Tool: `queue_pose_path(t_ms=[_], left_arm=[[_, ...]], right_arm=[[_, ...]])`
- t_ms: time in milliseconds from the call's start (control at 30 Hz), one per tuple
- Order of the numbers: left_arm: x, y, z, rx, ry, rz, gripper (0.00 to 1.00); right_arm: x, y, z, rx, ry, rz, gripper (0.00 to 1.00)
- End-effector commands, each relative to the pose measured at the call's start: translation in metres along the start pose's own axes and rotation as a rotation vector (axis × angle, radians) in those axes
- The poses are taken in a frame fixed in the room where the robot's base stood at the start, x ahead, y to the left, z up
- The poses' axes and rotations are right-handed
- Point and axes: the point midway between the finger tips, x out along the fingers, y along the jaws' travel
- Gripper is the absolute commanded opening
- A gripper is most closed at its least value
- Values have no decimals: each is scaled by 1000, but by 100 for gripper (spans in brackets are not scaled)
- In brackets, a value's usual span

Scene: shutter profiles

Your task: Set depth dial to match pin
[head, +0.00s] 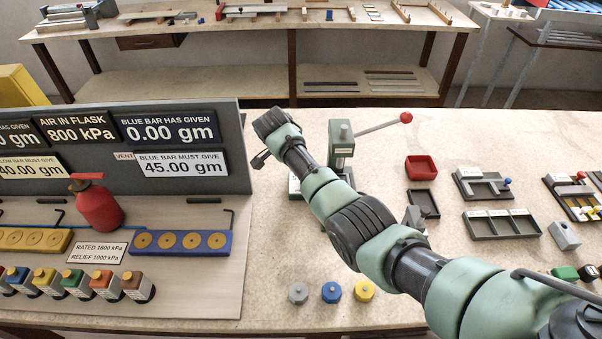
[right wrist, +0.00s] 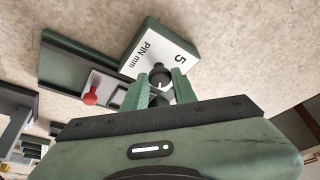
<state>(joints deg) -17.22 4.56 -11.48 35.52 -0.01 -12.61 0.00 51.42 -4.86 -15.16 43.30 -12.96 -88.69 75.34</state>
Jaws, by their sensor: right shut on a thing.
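A white-faced green block (right wrist: 152,48) marked "PIN mm" and "5" fills the upper middle of the right wrist view. A small dark round knob (right wrist: 160,77) with a light mark sits at its near edge. My right gripper (right wrist: 161,86) has its two green fingers closed around this knob. Whether a scale surrounds the knob is unclear. In the head view my right arm reaches across to the green press (head: 341,145), and its fingers are hidden. The pin itself cannot be made out. My left gripper is not in view.
A red-tipped part (right wrist: 90,98) lies left of the fingers. The press has a red-ball lever (head: 405,118). Left stands a gauge board (head: 185,190). A red tray (head: 421,167) and a grey divided tray (head: 502,224) lie right.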

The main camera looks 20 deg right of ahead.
Motion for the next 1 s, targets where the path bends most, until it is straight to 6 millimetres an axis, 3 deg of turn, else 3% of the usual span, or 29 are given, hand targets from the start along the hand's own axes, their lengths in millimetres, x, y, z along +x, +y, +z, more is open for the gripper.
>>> queue_pose_path(t_ms=[100,133,200,567,1000], left_arm=[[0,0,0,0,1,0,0],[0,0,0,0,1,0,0],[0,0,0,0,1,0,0],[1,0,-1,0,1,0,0],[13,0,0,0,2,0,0]], right_arm=[[-1,-1,0,0,0,-2,0],[-1,-1,0,0,0,-2,35],[-1,0,0,0,0,-2,48],[-4,-1,0,-1,0,-4,48],[-68,-1,1,0,0,-5,48]])
